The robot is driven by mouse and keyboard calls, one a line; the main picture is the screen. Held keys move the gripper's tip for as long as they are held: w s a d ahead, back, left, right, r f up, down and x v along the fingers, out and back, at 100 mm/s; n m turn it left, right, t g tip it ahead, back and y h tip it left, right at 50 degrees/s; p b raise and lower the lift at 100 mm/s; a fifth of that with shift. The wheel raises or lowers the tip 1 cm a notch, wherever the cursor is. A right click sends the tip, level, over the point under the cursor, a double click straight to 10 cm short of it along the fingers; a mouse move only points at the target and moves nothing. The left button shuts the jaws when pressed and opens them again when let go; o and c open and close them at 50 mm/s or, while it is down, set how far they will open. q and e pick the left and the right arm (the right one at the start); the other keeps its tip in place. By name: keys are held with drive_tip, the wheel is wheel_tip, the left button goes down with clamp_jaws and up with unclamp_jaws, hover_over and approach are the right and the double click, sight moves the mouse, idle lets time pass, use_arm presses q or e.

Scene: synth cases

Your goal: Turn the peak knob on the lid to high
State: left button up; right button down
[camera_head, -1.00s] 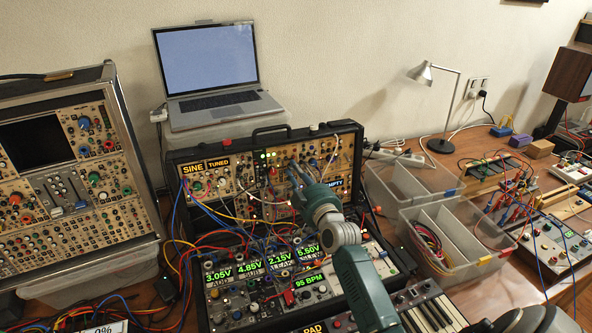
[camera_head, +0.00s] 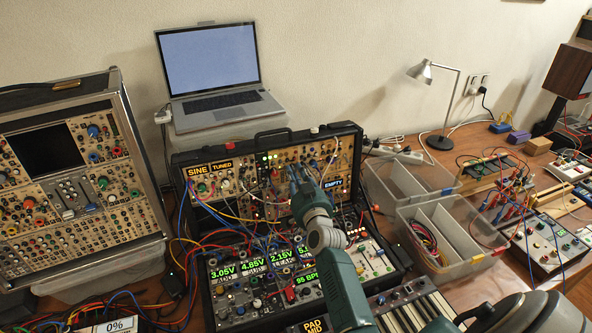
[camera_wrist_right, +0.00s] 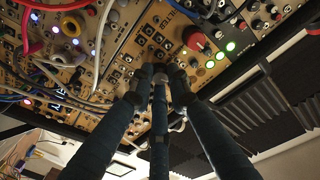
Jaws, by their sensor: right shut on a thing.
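The lid (camera_head: 240,193) of the modular synth case stands upright behind its base and is full of knobs, lights and patch cables. My right gripper (camera_head: 296,171) is at the upper middle of the lid, its teal arm coming in from below. In the right wrist view, the dark fingers (camera_wrist_right: 160,76) close together against the tan panel. They are shut on a small greyish knob (camera_wrist_right: 160,73), mostly hidden between the tips. Its label and pointer cannot be read, so I cannot tell its setting. My left gripper is not in view.
Patch cables hang over the lid's left and middle. The case base (camera_head: 240,300) with green number displays lies in front. A laptop (camera_head: 215,95) stands behind, another synth case (camera_head: 70,190) at left. Clear plastic bins (camera_head: 480,262) and a lamp (camera_head: 440,143) are at right.

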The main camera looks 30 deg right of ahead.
drive_tip(key=shift+m+p, duration=0.65)
drive_tip(key=shift+m, duration=0.95)
drive_tip(key=shift+g, duration=0.3)
drive_tip(key=c, duration=1.7)
unclamp_jaws()
drive_tip(key=shift+o, duration=0.2)
drive_tip(key=shift+s+a, duration=0.1)
drive_tip(key=v, duration=1.1)
drive_tip(key=shift+s+a, duration=0.25)
drive_tip(key=shift+s, duration=0.1)
drive_tip(key=shift+f, duration=0.1)
